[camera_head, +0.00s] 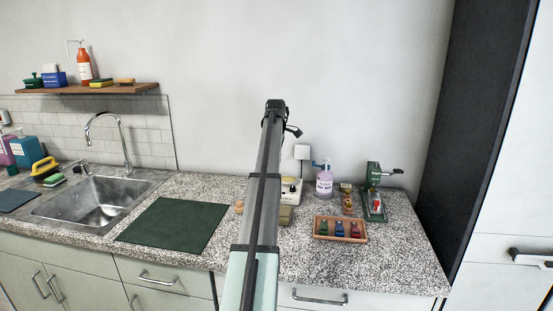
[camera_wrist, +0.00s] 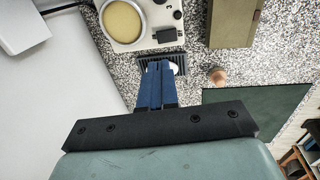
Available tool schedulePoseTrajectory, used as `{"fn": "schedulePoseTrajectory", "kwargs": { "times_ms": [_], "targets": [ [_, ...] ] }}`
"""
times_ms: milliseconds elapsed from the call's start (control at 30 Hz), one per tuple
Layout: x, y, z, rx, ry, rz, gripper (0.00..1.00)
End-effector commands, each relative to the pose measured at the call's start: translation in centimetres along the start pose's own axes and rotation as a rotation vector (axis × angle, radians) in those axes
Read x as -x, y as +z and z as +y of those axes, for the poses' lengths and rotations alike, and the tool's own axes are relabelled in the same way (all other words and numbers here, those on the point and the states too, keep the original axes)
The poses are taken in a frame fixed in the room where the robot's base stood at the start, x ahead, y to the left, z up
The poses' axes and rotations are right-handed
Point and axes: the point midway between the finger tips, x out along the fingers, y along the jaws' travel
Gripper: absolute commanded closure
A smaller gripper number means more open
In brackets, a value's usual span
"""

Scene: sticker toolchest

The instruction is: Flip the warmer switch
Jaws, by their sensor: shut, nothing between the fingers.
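The warmer (camera_head: 291,189) is a small cream box on the granite counter, partly hidden behind my arm in the head view. In the wrist view the warmer (camera_wrist: 122,43) shows a round yellow top, small dark knobs and a dark rectangular part (camera_wrist: 166,34) on its near side that may be the switch. My gripper (camera_wrist: 158,66) has blue fingers pressed together, with nothing between them. My gripper is hidden in the head view.
An olive box (camera_wrist: 235,22) stands right of the warmer in the wrist view, with a small brown round object (camera_wrist: 216,76) near it. A soap bottle (camera_head: 324,181), a wooden tray (camera_head: 340,238) and a dark green mat (camera_head: 172,226) are on the counter.

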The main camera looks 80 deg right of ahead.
Motion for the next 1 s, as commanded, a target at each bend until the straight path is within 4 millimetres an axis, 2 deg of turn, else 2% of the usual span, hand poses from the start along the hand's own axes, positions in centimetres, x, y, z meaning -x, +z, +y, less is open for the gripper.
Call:
{"fn": "schedulePoseTrajectory", "kwargs": {
  "times_ms": [200, 500, 700, 1000],
  "targets": [
    [-4.0, 0.0, -0.1, -0.001, -0.002, 0.000, 1.00],
    [-8.8, 0.0, -0.1, -0.001, -0.002, 0.000, 1.00],
    [-10.5, -0.1, 0.0, -0.001, 0.000, 0.000, 1.00],
    [-11.1, -0.1, 0.0, -0.001, 0.000, 0.000, 1.00]
  ]
}}
